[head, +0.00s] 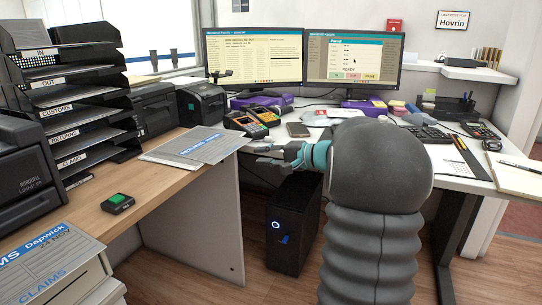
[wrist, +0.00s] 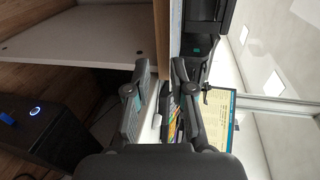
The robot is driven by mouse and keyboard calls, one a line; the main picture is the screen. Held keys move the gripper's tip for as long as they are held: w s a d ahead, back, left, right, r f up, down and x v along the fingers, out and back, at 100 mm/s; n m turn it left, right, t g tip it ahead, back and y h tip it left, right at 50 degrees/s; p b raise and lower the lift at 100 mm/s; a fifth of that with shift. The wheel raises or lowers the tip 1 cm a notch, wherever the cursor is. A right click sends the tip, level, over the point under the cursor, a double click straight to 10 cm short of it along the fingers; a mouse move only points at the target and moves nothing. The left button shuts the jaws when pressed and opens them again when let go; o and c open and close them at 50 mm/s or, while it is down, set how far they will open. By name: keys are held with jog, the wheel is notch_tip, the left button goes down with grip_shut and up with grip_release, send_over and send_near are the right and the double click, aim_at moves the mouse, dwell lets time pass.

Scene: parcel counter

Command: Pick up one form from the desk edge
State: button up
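A grey-white form (head: 180,150) with a blue stripe lies flat on the wooden desk (head: 150,185). Its right end reaches past the desk's edge.
A black computer tower (head: 292,225) stands on the floor below my gripper. Card terminals (head: 245,122) and a phone (head: 298,130) lie on the white counter behind. A black button box (head: 117,203) and labelled trays (head: 75,110) are on the left. A claims box (head: 50,275) is at front left.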

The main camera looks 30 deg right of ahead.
aim_at(235, 150)
jog(key=shift+r+x, duration=0.3)
jog(key=shift+x, duration=1.15)
jog(key=shift+r+x, duration=0.25)
jog(key=shift+x, duration=1.2)
jog(key=shift+r+x, duration=0.3)
jog(key=shift+x, duration=1.15)
jog(key=shift+w+a, duration=0.1)
jog(key=shift+a, duration=0.05)
jog(key=shift+c, duration=0.3)
grip_shut()
